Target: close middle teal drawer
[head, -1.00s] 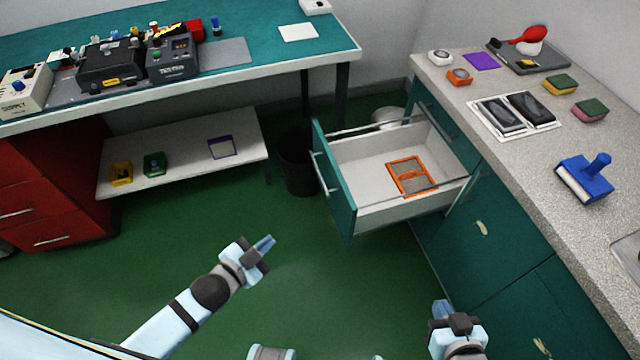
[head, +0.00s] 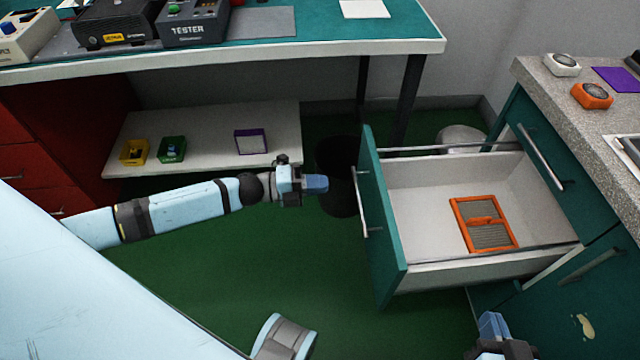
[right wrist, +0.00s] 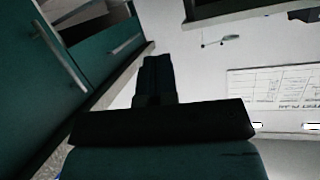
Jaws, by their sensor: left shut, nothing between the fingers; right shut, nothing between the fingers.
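The teal drawer (head: 384,225) is pulled out of the teal cabinet in the head view, its front facing left with a metal bar handle (head: 360,203). Inside its white box lies an orange-framed grey tray (head: 483,223). My left gripper (head: 318,184) is shut and empty, just left of the drawer front and pointing at it, with a small apparent gap to the handle. My right gripper (head: 491,325) is shut and empty at the bottom of the head view, below the drawer; it also shows in the right wrist view (right wrist: 156,75).
A black bin (head: 336,170) stands behind my left gripper. A teal bench (head: 330,35) with testers is at the back, over a low white shelf (head: 205,135) with small bins. The grey counter (head: 590,120) tops the cabinet. Green floor before the drawer is clear.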

